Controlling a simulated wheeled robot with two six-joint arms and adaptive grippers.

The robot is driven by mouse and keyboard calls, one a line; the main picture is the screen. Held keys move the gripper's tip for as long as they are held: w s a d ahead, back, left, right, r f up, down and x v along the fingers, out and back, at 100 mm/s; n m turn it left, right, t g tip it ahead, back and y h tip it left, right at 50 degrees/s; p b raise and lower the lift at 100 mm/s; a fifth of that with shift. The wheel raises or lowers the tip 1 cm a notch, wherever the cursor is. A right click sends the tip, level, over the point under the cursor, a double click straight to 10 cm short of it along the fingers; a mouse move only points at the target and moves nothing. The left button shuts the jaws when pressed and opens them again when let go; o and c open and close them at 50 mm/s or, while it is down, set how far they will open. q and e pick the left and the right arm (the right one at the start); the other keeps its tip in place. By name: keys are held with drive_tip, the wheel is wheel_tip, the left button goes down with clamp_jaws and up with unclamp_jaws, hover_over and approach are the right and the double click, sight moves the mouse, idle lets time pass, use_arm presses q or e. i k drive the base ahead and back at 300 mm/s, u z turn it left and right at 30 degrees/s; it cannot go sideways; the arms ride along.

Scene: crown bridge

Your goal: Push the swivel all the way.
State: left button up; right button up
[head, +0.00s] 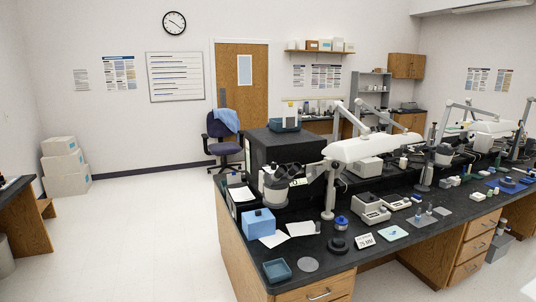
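A dark blue swivel chair (222,136) stands against the back wall, just left of the wooden door's far edge and partly in front of the door. It has a star-shaped base on the floor. A light blue cloth (228,119) hangs over its backrest. The chair is far across the room, beyond the end of the black-topped bench. Neither of my grippers shows in the head view, so nothing is seen touching the chair.
The black-topped bench (378,262) fills the right side, crowded with lamps, a blue box (258,222) and small tools. White boxes (66,168) are stacked at the left wall. A wooden desk (24,228) stands at left. The pale floor (135,235) between is clear.

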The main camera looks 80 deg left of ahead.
sight(312, 172)
drive_tip(key=u, duration=1.65)
drive_tip(key=i, duration=1.65)
